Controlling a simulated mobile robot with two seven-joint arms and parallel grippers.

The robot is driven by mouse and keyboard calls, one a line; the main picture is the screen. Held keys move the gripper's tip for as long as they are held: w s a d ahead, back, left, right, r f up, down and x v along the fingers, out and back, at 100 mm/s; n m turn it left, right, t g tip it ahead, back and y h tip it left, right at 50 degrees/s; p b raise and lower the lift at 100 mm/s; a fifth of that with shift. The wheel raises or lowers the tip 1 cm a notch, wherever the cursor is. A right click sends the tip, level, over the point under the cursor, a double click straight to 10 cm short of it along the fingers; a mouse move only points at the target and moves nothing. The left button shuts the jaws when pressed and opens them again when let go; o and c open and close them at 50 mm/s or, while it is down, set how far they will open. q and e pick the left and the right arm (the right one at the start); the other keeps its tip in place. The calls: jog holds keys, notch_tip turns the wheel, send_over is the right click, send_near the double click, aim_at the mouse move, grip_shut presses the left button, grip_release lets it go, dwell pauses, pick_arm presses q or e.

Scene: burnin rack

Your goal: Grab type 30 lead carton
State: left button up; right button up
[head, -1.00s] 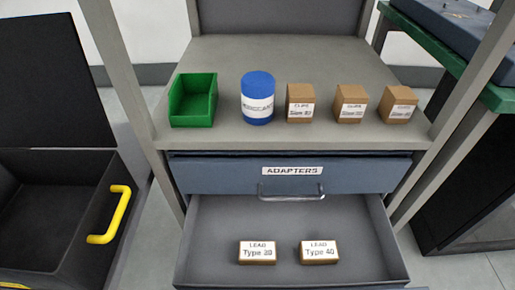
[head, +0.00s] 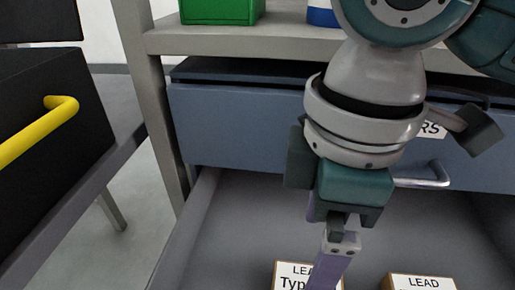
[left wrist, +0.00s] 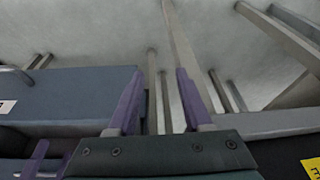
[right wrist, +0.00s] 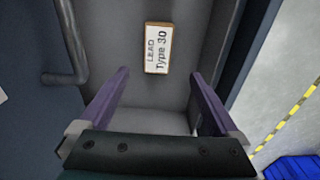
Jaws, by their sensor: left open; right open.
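The type 30 lead carton (head: 290,280) is a small brown box with a white label, lying in the open grey drawer (head: 245,220). My right gripper partly covers it in the head view. In the right wrist view the whole carton (right wrist: 157,48) shows beyond and between the fingertips, on the drawer floor. My right gripper (right wrist: 160,80) is open and empty, pointing down over the drawer, with a gap to the carton.
A type 40 lead carton (head: 420,282) lies to the right in the same drawer. A green bin (head: 220,8) stands on the shelf. A black case with a yellow handle (head: 40,130) is at left.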

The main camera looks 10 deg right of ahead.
aim_at(288, 275)
jog(key=shift+w+d+f, duration=0.25)
jog(key=shift+w+f, duration=0.05)
jog(key=shift+f, duration=0.05)
jog(key=shift+f+b, duration=0.3)
notch_tip(288, 275, down, 4)
jog(key=b, duration=0.3)
jog(key=shift+s+f, duration=0.15)
jog(key=shift+f, duration=0.05)
notch_tip(288, 275, down, 5)
jog(key=b, duration=0.4)
jog(key=shift+b, duration=0.35)
pick_arm(q)
notch_tip(288, 275, down, 9)
jog(key=shift+s, duration=0.2)
pick_arm(e)
jog(key=shift+r, duration=0.15)
pick_arm(q)
jog(key=shift+a, duration=0.1)
pick_arm(e)
jog(key=c, duration=1.5)
pick_arm(q)
jog(key=shift+r, duration=0.15)
pick_arm(e)
jog(key=shift+r, duration=0.1)
